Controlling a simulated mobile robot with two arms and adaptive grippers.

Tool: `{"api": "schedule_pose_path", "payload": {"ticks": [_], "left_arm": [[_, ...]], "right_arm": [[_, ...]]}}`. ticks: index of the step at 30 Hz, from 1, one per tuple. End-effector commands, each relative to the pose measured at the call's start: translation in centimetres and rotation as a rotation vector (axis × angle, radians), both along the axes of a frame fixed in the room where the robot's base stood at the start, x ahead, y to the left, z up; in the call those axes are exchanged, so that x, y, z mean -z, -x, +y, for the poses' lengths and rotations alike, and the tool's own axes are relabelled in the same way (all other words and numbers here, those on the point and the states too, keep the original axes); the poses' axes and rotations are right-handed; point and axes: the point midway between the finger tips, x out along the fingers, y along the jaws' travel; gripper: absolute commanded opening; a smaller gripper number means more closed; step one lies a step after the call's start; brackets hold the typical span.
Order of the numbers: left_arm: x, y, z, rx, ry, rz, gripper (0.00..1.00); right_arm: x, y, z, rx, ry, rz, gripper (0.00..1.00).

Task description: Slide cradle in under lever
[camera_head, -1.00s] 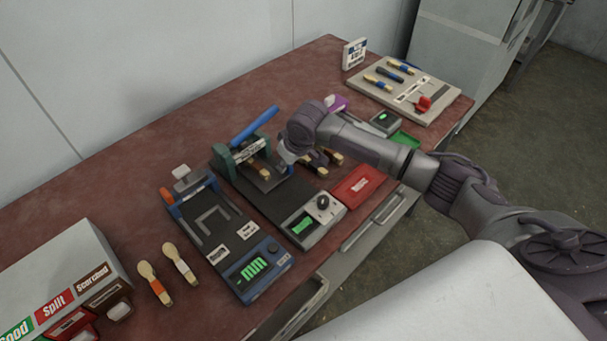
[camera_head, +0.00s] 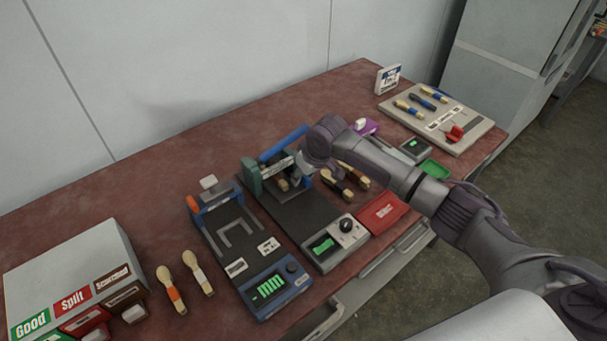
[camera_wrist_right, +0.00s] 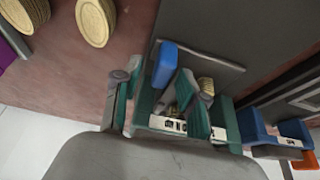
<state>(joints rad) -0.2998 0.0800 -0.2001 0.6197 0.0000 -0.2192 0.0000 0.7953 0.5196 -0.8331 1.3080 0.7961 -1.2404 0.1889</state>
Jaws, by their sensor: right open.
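The press has a dark base (camera_head: 300,215), a green frame (camera_head: 252,178) and a raised blue lever (camera_head: 284,141). A small tan wooden piece (camera_head: 283,184) shows inside the frame below the lever. I cannot clearly make out the cradle around it. My right gripper (camera_head: 304,166) is at the frame's right side. In the right wrist view its open fingers (camera_wrist_right: 160,88) reach over the press, with the blue lever end (camera_wrist_right: 163,65) between them in the picture. I cannot tell whether they touch anything. My left gripper is not in view.
A blue-fronted device (camera_head: 232,228) stands close on the left. Two more spoons (camera_head: 198,272) and a sorting box (camera_head: 75,265) are further left. A tool board (camera_head: 440,118) is at the far right.

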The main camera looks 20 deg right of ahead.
Motion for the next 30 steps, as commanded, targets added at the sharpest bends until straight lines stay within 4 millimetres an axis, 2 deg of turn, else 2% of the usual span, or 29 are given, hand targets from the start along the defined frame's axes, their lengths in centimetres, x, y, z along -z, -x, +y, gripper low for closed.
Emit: {"api": "schedule_pose_path", "payload": {"ticks": [5,15,19,24,30], "left_arm": [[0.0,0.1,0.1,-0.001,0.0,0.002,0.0],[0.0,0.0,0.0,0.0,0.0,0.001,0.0],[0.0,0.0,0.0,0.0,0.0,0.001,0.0],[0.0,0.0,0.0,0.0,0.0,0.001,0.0],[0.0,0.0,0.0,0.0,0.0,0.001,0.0]], "right_arm": [[-1.2,0.4,-0.2,0.0,0.0,-0.001,0.42],[-7.7,2.9,-1.0,-0.001,-0.001,-0.003,0.42],[-9.6,3.6,-1.3,-0.001,0.0,-0.002,0.42],[-10.9,4.1,-1.5,-0.001,0.0,-0.001,0.42],[-11.1,4.2,-1.5,0.0,0.0,-0.001,0.42]]}}
